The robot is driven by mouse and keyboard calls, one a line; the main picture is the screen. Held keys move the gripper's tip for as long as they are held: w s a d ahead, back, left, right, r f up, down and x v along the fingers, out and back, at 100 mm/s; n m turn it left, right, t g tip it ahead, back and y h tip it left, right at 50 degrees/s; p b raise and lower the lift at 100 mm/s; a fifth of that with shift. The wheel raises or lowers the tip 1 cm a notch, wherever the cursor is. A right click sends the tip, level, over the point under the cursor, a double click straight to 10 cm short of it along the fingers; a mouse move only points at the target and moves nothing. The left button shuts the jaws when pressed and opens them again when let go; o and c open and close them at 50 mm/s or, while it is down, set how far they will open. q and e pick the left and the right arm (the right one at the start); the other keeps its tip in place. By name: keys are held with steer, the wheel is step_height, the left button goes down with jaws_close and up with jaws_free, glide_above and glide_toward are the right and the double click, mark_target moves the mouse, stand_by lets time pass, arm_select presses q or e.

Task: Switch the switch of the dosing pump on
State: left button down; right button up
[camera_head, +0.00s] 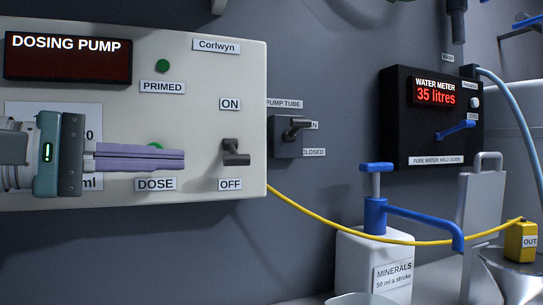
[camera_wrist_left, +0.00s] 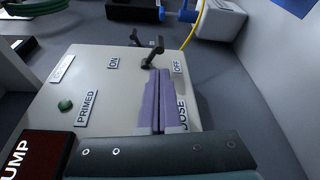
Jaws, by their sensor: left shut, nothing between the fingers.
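The dosing pump (camera_head: 200,100) is a cream box at the left of the head view. Its dark grey switch (camera_head: 236,158) sits between the ON label (camera_head: 230,104) above and the OFF label (camera_head: 230,184) below. The lever points down toward OFF. The switch also shows in the left wrist view (camera_wrist_left: 156,45), just beyond the fingertips. My left gripper (camera_head: 184,160) has purple fingers, shut and empty, in front of the pump face. Its tips are left of the switch and look apart from it. In the left wrist view the fingertips (camera_wrist_left: 158,72) point toward the switch. My right gripper is not in view.
Green buttons sit by PRIMED (camera_head: 162,66) and DOSE, the latter partly behind my fingers. A pump tube lever (camera_head: 297,127) is on the wall right of the pump. Further right are a yellow hose (camera_head: 345,229), a white minerals container (camera_head: 352,260) with blue spout, and the water meter (camera_head: 400,120).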

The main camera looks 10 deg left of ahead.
mark_target(215, 161)
arm_select(q)
steer(key=p+x, duration=0.1)
steer(key=x, duration=0.5)
steer(key=shift+r, duration=0.1)
steer(key=shift+w+d, duration=0.4)
steer(key=shift+w, duration=0.2)
